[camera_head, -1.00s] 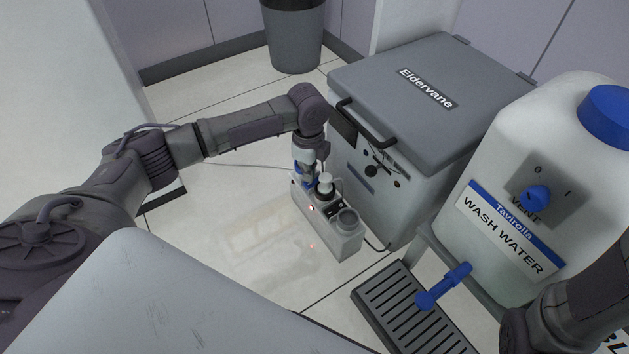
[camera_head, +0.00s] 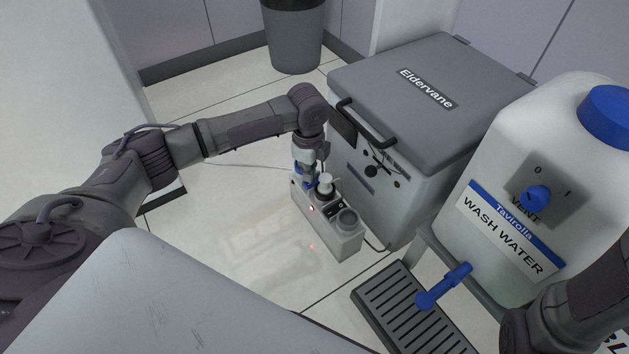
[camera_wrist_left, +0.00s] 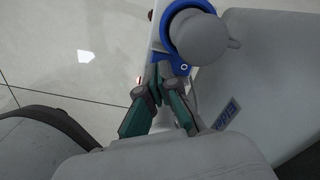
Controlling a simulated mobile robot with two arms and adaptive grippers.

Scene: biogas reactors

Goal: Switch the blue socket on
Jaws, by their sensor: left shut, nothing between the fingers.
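A long light-grey socket strip (camera_head: 338,240) stands on the floor beside the grey Eldervane box. The blue socket (camera_head: 298,181) is at its far end, partly hidden behind my left gripper. In the left wrist view the blue socket (camera_wrist_left: 173,12) has a grey round plug in it, and a blue tab with a white ring mark (camera_wrist_left: 184,67) is at its near edge. My left gripper (camera_head: 309,185) points down at that end of the strip, shut and empty. In the left wrist view its fingertips (camera_wrist_left: 166,74) are right by the marked tab; contact is unclear. My right gripper is out of view.
The grey Eldervane box (camera_head: 420,100) stands close to the right of the strip. A white wash water canister (camera_head: 550,150) with a blue tap (camera_head: 445,287) is at right, above a slotted drip tray (camera_head: 415,320). A dark bin (camera_head: 293,40) is behind. Floor left of the strip is clear.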

